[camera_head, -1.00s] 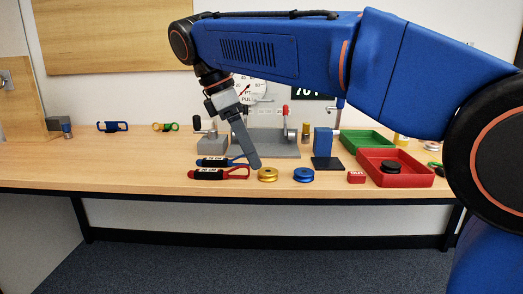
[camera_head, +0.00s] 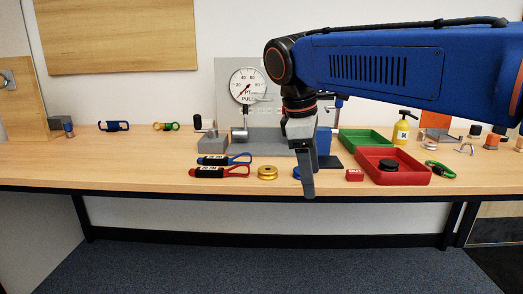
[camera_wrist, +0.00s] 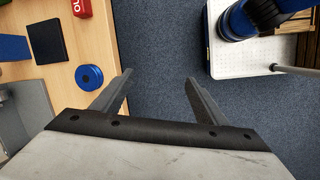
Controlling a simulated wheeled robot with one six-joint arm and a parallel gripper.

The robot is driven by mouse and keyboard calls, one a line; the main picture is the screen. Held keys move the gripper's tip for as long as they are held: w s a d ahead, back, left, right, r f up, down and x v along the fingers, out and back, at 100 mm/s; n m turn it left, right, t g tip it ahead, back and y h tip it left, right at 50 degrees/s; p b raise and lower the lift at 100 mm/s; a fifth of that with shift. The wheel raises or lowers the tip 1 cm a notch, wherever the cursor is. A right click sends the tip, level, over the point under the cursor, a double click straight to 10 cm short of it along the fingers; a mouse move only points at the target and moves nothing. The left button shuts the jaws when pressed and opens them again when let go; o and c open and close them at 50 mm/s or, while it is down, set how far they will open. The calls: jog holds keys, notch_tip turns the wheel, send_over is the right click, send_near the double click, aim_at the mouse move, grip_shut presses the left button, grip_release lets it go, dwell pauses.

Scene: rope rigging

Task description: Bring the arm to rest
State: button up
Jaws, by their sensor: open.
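My gripper (camera_head: 309,188) hangs pointing down at the front edge of the wooden bench (camera_head: 120,172), with my blue arm stretched above it from the right. In the wrist view my gripper (camera_wrist: 158,84) has its two fingers wide apart with nothing between them. The carpet shows between and beyond the fingers. In the head view the gripper hides most of a blue pulley wheel (camera_head: 296,172). The wrist view shows that blue wheel (camera_wrist: 89,77) whole on the bench, to the left of the left finger and apart from it.
A gold wheel (camera_head: 267,173) and red and blue slings (camera_head: 220,172) lie left of the gripper. A red block (camera_head: 355,175), a red tray (camera_head: 400,180) holding a black disc and a green tray (camera_head: 362,146) are to the right. A dial gauge (camera_head: 248,86) stands behind. Open floor lies in front.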

jog(key=s+d+f+m+t+y, duration=0.1)
jog(key=s+d+f+m, duration=0.6)
jog(key=f, duration=0.4)
jog(key=s+d+f+m+t+y, duration=0.1)
jog(key=s+d+f+m+t, duration=0.1)
jog(key=s+d+f+m, duration=0.5)
jog(key=s+d+f, duration=0.3)
jog(key=f, duration=0.1)
jog(key=shift+d+m+t+y, duration=0.3)
jog(key=shift+d, duration=0.1)
